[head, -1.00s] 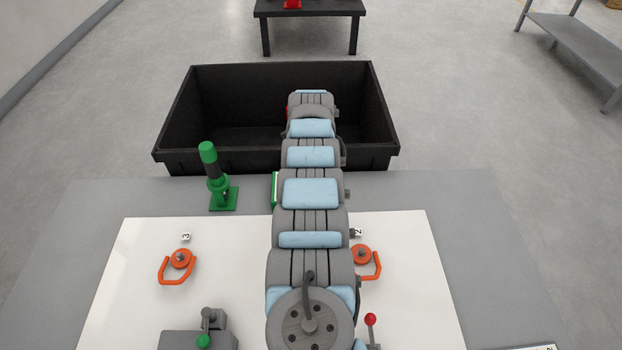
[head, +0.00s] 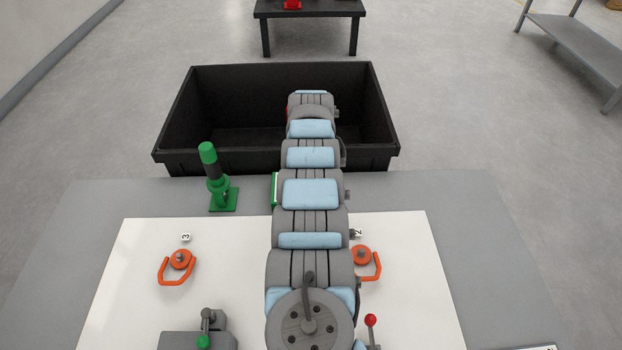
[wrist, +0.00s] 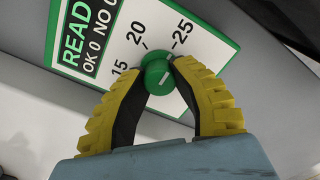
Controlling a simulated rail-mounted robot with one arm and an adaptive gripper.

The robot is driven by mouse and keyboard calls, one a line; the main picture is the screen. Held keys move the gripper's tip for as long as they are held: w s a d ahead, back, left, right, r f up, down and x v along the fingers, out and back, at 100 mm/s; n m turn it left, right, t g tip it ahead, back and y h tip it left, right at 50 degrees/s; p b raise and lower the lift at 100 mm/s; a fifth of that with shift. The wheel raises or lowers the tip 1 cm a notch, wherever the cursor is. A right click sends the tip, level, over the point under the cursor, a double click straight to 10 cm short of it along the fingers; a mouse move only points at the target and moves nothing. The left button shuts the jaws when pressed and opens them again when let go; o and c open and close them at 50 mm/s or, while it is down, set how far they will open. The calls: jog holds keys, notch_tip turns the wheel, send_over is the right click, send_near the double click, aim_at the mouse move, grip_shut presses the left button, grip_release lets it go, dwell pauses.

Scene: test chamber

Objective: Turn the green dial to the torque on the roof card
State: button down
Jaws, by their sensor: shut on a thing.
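The green dial (wrist: 158,77) shows in the wrist view as a round knob with a pale pointer line on its face. It sits in front of a white scale plate (wrist: 122,55) with a green border, marked 15, 20 and 25. The pointer line's exact reading cannot be told. My gripper (wrist: 157,72), with yellow ribbed fingers, is shut on the dial. In the head view, my arm hides the dial and gripper; only a green-and-white edge of the plate (head: 275,190) shows beside it. I cannot make out a roof card.
A green post with a black band (head: 213,170) stands left of my arm. Orange handles (head: 177,267) (head: 367,262) sit on the white board (head: 120,290). A red-knobbed lever (head: 371,322) stands at front right. A black bin (head: 180,125) lies beyond the grey table.

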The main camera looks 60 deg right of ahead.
jog(key=shift+f, duration=0.1)
jog(key=c, duration=0.8)
grip_release()
notch_tip(320, 180, up, 12)
jog(key=shift+r, duration=0.1)
